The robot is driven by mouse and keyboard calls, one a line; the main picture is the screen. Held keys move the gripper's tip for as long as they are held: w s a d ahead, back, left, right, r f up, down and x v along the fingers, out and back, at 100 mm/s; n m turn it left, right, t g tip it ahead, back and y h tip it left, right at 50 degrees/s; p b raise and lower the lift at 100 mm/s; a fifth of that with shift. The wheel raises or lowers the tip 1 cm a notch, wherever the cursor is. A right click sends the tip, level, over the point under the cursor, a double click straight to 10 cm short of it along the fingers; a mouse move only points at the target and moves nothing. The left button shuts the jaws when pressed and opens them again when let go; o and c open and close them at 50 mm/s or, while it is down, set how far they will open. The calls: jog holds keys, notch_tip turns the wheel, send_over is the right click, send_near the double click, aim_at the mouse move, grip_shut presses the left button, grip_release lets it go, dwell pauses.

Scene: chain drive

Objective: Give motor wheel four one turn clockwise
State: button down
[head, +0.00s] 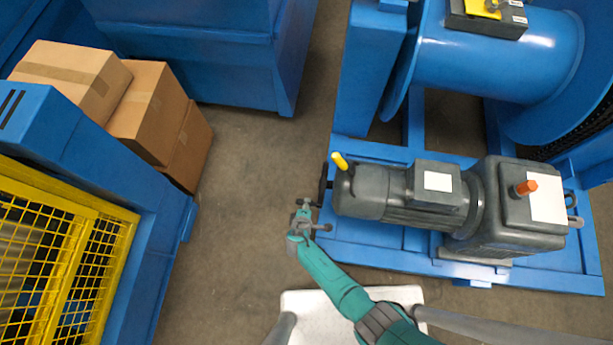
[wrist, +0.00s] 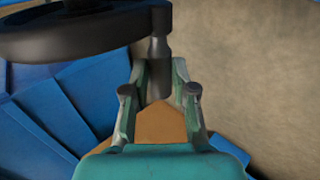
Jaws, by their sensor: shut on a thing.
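The motor wheel is a dark handwheel (head: 323,184) at the left end of the grey motor (head: 365,192), seen nearly edge-on in the head view. In the wrist view its thick dark rim (wrist: 70,38) crosses the upper left, and a grey handle (wrist: 158,55) sticks out from it. My gripper (head: 304,207) is beside the wheel, at its left and lower side. In the wrist view my gripper (wrist: 159,75) has one finger on each side of the handle and is shut on it. No number on the wheel is readable.
A yellow lever (head: 340,161) stands on the motor near the wheel. The gearbox (head: 510,215) bears an orange cap (head: 527,187). A blue frame (head: 400,258) carries the drive. Cardboard boxes (head: 150,110) and a yellow mesh guard (head: 50,250) stand left; bare floor (head: 235,190) lies between.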

jog(key=shift+s+f+t, duration=0.3)
jog(key=shift+s+f, duration=0.15)
jog(key=shift+f, duration=0.3)
jog(key=c, duration=0.9)
grip_release()
jog(key=shift+w+r, duration=0.15)
jog(key=shift+r, duration=0.05)
jog(key=shift+c, duration=0.2)
jog(key=shift+w, duration=0.1)
jog(key=shift+r, duration=0.1)
jog(key=v, duration=1.2)
